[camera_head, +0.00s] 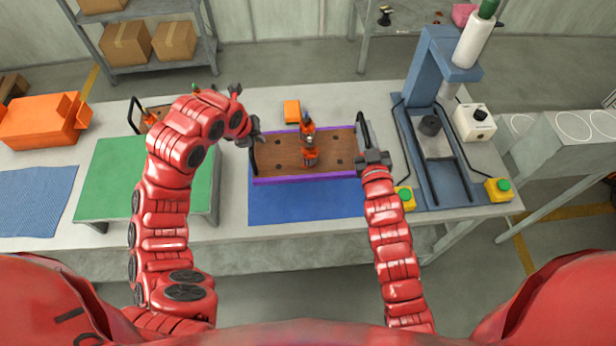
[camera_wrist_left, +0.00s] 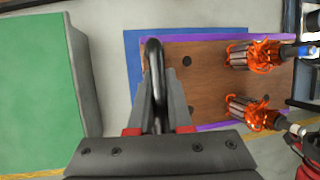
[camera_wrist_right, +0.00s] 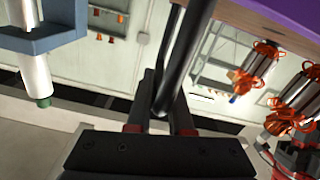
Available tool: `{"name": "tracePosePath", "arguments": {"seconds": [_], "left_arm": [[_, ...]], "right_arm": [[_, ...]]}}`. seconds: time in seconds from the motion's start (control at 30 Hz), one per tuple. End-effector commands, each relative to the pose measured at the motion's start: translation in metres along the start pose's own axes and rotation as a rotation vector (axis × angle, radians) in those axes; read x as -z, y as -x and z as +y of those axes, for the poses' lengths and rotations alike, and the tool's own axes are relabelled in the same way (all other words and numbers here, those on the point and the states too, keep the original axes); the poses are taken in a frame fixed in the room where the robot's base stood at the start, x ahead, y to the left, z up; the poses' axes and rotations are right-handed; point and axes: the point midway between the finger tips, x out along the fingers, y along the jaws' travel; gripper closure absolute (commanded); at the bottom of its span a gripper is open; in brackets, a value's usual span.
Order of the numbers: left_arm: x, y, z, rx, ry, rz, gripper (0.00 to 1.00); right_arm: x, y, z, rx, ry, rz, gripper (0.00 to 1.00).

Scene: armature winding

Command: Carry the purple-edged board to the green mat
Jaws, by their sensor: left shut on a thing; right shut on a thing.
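The purple-edged board (camera_head: 275,167) is a brown wooden plate with holes and purple edges, at the middle of the table over the blue mat. Two orange-wound armatures (camera_head: 310,155) stand on it. My left gripper (camera_head: 253,138) is shut on the board's black left handle (camera_wrist_left: 155,75). My right gripper (camera_head: 371,157) is shut on the black right handle (camera_wrist_right: 185,60). The board's purple edge (camera_wrist_right: 285,15) shows in the right wrist view. Whether the board touches the mat is hard to tell. The green mat (camera_head: 108,180) lies left of the board, partly behind my left arm.
A blue mat (camera_head: 300,203) lies under and in front of the board. A blue press (camera_head: 422,90) stands to the right, with green buttons beside it. An orange box (camera_head: 291,111) is behind the board. Another board with a handle (camera_head: 140,118) stands behind the green mat. An orange bin (camera_head: 42,122) is at far left.

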Motion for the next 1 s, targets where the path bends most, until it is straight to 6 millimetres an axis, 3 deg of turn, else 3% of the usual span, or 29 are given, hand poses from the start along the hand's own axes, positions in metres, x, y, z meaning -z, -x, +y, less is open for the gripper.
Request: {"name": "tracePosePath", "arguments": {"seconds": [0.37, 1.0], "left_arm": [[-0.004, 0.004, 0.003, -0.006, 0.005, -0.006, 1.0], [-0.017, 0.038, -0.004, -0.008, 0.007, -0.003, 1.0]], "right_arm": [[0.003, 0.0, 0.002, -0.003, 0.004, -0.002, 1.0], [0.04, 0.0, 0.01, -0.004, 0.004, -0.002, 1.0]]}}
